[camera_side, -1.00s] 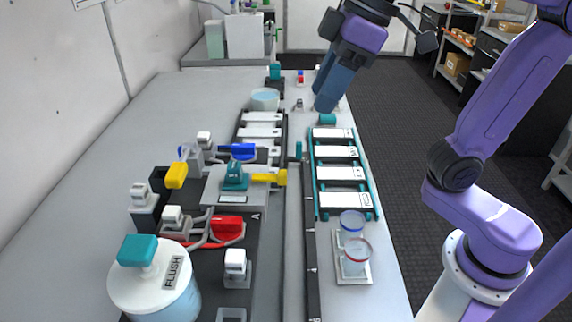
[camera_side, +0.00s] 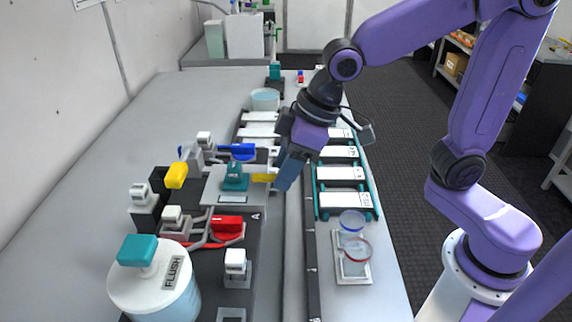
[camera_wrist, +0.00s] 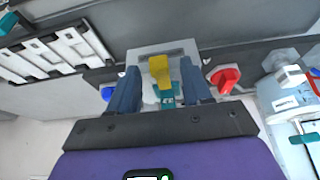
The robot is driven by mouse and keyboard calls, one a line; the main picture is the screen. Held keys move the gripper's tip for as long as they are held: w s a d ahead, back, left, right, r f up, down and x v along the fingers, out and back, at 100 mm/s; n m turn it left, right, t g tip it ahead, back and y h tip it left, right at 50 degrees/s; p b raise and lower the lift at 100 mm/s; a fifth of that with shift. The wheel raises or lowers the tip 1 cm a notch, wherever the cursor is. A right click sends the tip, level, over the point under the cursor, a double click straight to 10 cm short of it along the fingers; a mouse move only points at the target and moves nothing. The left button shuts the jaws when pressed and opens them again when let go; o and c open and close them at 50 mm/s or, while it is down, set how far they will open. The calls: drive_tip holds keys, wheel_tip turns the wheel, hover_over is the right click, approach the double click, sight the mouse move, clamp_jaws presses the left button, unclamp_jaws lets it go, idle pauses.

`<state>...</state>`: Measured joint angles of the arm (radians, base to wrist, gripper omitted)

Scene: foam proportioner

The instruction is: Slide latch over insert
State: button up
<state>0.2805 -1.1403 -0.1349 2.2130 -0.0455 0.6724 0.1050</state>
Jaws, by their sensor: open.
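A yellow latch (camera_side: 262,178) sticks out to the right of a teal insert (camera_side: 235,177) on a light grey block (camera_side: 212,193). My gripper (camera_side: 283,182) is at the latch's right end and hides part of it in the side view. In the wrist view, the yellow latch (camera_wrist: 160,70) lies between the two blue fingers of my gripper (camera_wrist: 160,78), with a gap on each side. The teal insert (camera_wrist: 166,98) shows just below the latch there. The fingers are open. Whether either finger touches the latch cannot be told.
A blue handle (camera_side: 238,150) and a red handle (camera_side: 228,227) flank the block. A yellow handle (camera_side: 176,175) stands to its left.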

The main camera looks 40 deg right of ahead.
drive_tip(key=shift+f, duration=0.15)
drive_tip(key=shift+c, duration=0.3)
clamp_jaws()
drive_tip(key=shift+w+a, duration=0.7)
drive_tip(key=shift+o, duration=0.3)
unclamp_jaws()
drive_tip(key=v, duration=1.7)
drive_tip(key=shift+r, duration=0.25)
drive_tip(key=shift+s, duration=0.1)
